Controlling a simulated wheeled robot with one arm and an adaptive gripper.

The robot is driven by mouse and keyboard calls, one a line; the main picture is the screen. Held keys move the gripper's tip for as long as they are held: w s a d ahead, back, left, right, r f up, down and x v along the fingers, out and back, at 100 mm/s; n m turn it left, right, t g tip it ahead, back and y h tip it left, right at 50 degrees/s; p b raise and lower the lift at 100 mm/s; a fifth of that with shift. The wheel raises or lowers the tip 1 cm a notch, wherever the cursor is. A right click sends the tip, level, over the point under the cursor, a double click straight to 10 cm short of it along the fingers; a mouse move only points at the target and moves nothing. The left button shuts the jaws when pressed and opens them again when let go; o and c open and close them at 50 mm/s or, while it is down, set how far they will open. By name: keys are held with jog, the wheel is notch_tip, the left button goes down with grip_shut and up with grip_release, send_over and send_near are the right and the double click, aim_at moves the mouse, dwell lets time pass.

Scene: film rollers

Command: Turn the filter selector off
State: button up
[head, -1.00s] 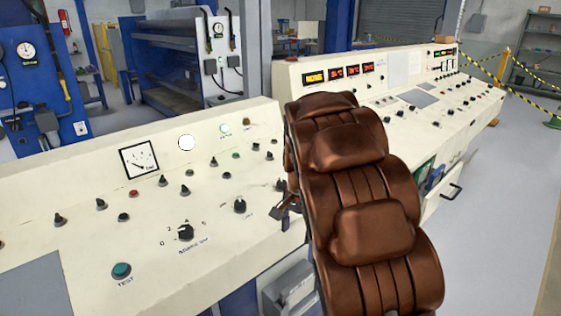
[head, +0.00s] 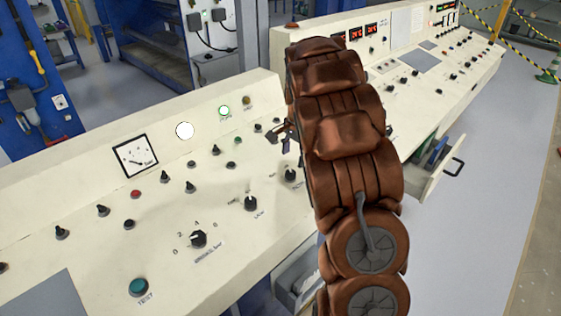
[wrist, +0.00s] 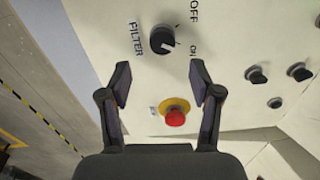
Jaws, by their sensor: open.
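The filter selector (wrist: 162,40) is a round black knob on the cream panel, between the printed words FILTER, OFF and ON. Its pale mark appears to point toward ON. In the wrist view my gripper (wrist: 160,80) is open and empty, with its two fingers apart. The knob lies just beyond the fingertips, roughly centred between them and apart from them. In the head view part of my gripper (head: 280,138) shows over the console, left of my brown arm. I cannot pick out the filter selector in the head view; my arm may hide it.
A red emergency button (wrist: 175,116) on a yellow base sits between my fingers in the wrist view. Several black knobs (wrist: 257,75) stand to the right. The cream console (head: 60,190) carries a meter (head: 135,156) and a green button (head: 138,287). An open drawer (head: 425,185) is right of my arm.

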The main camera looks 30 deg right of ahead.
aim_at(290, 172)
jog(key=shift+w+d+f, duration=0.1)
jog(key=shift+w+a+f+p, duration=0.15)
jog(key=shift+f+p, duration=0.3)
jog(key=shift+f, duration=0.8)
jog(key=shift+w+a+f+p, duration=0.15)
jog(key=shift+f+p, duration=0.3)
jog(key=shift+f, duration=0.75)
jog(key=shift+w+f+p, duration=0.15)
jog(key=shift+f+p, duration=0.3)
jog(key=shift+f, duration=0.8)
jog(key=c, duration=1.1)
